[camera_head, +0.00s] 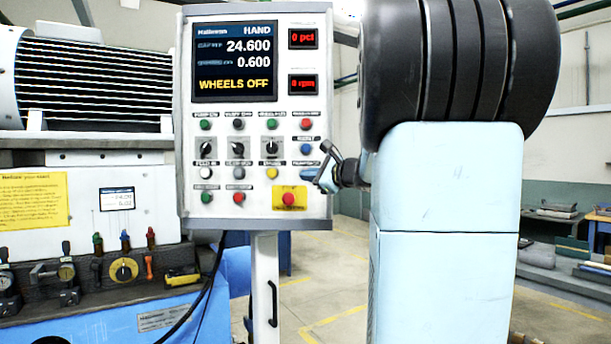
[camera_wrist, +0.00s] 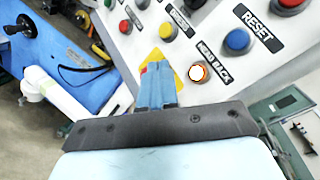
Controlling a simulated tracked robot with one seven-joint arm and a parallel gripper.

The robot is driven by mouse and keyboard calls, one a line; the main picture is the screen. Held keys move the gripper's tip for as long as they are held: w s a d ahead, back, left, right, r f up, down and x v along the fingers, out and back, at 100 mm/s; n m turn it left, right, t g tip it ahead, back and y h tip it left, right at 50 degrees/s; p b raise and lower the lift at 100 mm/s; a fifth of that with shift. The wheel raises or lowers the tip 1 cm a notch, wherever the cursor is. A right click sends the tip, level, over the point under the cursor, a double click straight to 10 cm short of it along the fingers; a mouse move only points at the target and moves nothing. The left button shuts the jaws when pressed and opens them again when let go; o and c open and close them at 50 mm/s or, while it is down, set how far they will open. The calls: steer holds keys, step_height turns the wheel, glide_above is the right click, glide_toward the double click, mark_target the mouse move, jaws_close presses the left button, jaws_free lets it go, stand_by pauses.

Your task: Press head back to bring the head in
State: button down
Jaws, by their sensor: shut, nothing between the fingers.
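The control panel (camera_head: 257,100) faces me in the head view; its screen reads HAND, 24.600, 0.600 and WHEELS OFF. The HEAD BACK button (camera_wrist: 198,72) is pale with an orange ring, below its black label (camera_wrist: 214,62) in the wrist view. My gripper (camera_wrist: 151,72) is shut and empty, its blue fingers pointing at the panel. In the wrist view the fingertips appear left of the HEAD BACK button, over the yellow plate. In the head view my gripper (camera_head: 322,179) is at the panel's lower right edge, close to this button. I cannot tell whether it touches the panel.
A red stop button (camera_head: 288,199) on a yellow plate sits just below left. The blue RESET button (camera_wrist: 238,40) is the neighbour above HEAD BACK, and a yellow button (camera_wrist: 168,31) is near. The blue grinder (camera_head: 100,300) stands left. Open floor shows behind the panel.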

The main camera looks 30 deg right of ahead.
steer(key=w+d, duration=0.3)
steer(key=w, duration=0.3)
steer(key=shift+w+d, duration=0.25)
steer(key=shift+d, duration=0.15)
steer(key=shift+w, duration=0.1)
stand_by(1.8)
steer(key=shift+w+d, duration=0.2)
steer(key=shift+w, duration=0.05)
steer(key=shift+w+d+r, duration=0.1)
steer(key=shift+w+d, duration=0.1)
steer(key=shift+w, duration=0.1)
stand_by(1.0)
steer(key=shift+w+r, duration=0.15)
steer(key=shift+w, duration=0.05)
stand_by(0.4)
steer(key=shift+a, duration=0.15)
stand_by(0.4)
steer(key=shift+a, duration=0.1)
steer(key=shift+s+a+f, duration=0.25)
steer(key=shift+s+a, duration=0.25)
steer(key=shift+s, duration=0.05)
